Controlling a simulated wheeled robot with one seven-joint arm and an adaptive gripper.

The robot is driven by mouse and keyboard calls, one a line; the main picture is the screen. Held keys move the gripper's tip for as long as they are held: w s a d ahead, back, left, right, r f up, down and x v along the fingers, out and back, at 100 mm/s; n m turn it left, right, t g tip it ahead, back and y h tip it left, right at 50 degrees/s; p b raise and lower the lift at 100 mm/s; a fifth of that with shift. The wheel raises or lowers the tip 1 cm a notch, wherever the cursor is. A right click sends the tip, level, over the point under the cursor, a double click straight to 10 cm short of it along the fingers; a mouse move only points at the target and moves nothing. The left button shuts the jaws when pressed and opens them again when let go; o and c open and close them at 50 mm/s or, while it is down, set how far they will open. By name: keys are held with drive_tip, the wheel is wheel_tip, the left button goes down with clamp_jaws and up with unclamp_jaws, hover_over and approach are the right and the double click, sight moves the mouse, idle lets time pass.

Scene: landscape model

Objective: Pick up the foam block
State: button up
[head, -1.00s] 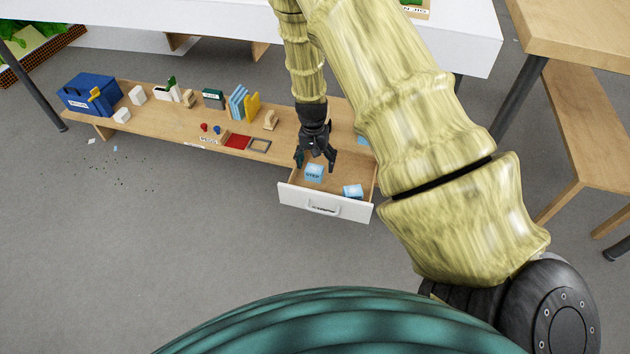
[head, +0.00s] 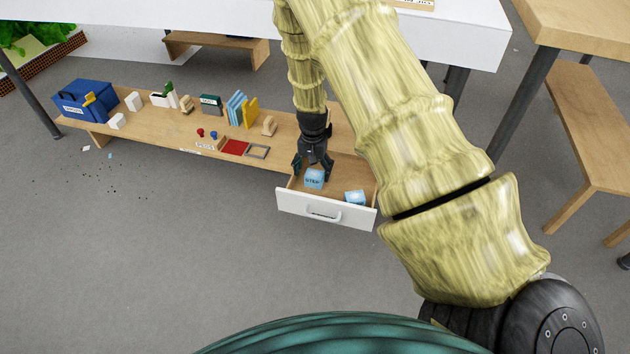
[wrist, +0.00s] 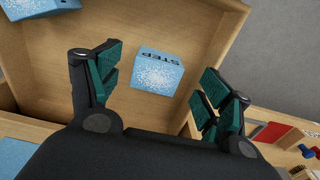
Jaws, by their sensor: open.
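A light blue foam block (head: 314,178) marked "STEP" lies in the open wooden drawer (head: 330,212). In the wrist view the foam block (wrist: 158,71) shows between my fingers, a little beyond the fingertips, with a speckled face. My gripper (head: 313,171) is open above the drawer, just over the block. The wrist view shows my gripper's (wrist: 160,80) green-padded fingers spread on both sides, with a gap to the block on each side. Nothing is held.
A second blue block (head: 354,197) lies at the drawer's right; it also shows in the wrist view (wrist: 35,8). The low bench (head: 180,131) holds a blue bin (head: 83,101), a red pad (head: 235,147), yellow and blue upright pieces. Drawer walls stand close around my gripper.

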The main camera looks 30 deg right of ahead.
sight(314, 175)
drive_tip(key=shift+w+d+f+b, duration=0.1)
drive_tip(key=shift+d+f+b, duration=0.05)
drive_tip(key=shift+f+b, duration=1)
drive_tip(key=shift+w+d+f+b, duration=0.1)
drive_tip(key=shift+f+b, duration=0.6)
drive_tip(key=shift+f, duration=0.75)
drive_tip(key=shift+r, duration=0.1)
drive_tip(key=shift+c, duration=0.2)
drive_tip(key=c, duration=0.7)
